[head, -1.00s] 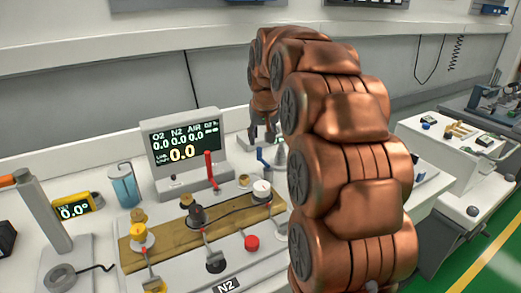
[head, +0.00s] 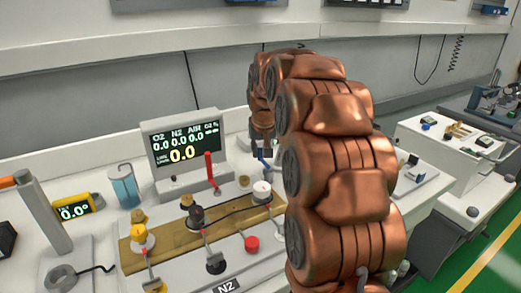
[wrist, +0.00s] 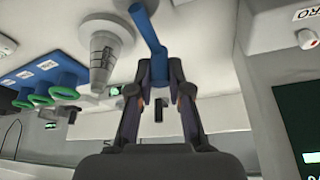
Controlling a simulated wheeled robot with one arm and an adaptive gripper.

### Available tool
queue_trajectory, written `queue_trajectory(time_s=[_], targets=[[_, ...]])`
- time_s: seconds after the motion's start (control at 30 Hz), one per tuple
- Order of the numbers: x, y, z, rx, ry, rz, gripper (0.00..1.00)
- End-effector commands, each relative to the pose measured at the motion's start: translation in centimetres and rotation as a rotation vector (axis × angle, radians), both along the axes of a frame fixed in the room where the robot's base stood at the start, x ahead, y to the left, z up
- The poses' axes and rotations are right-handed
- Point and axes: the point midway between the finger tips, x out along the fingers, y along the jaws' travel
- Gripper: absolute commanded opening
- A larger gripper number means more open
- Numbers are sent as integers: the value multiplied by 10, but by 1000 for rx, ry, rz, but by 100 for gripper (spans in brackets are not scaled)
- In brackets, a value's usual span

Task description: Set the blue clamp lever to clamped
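The blue clamp lever (wrist: 148,30) shows at the top of the wrist view, a bent blue handle with its end towards my gripper. In the head view a small part of the blue lever (head: 264,161) shows just below my gripper, right of the monitor. My gripper (wrist: 160,68) has its two fingers apart, one on either side of the lever's end. I cannot tell whether either finger touches it. In the head view my gripper (head: 262,146) is small and partly hidden by my copper arm. The lever's mount is mostly hidden there.
A grey monitor (head: 184,148) with a red lever (head: 210,168) stands left of my gripper. A grey cone (wrist: 103,60) and several green rings (wrist: 68,80) are left of the blue lever in the wrist view. A board with knobs fills the front.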

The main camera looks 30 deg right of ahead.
Motion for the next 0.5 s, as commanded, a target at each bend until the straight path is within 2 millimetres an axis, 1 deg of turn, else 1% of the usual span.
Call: queue_trajectory(time_s=[0.03, 0.1, 0.37, 0.5], targets=[[0, 0, 0, -1, 0, 0, 7], [0, 0, 0, 0, 1, 0, 0], [0, 0, 0, 0, 1, 6, 0], [0, 3, 0, 1, 0, 55, 0]])
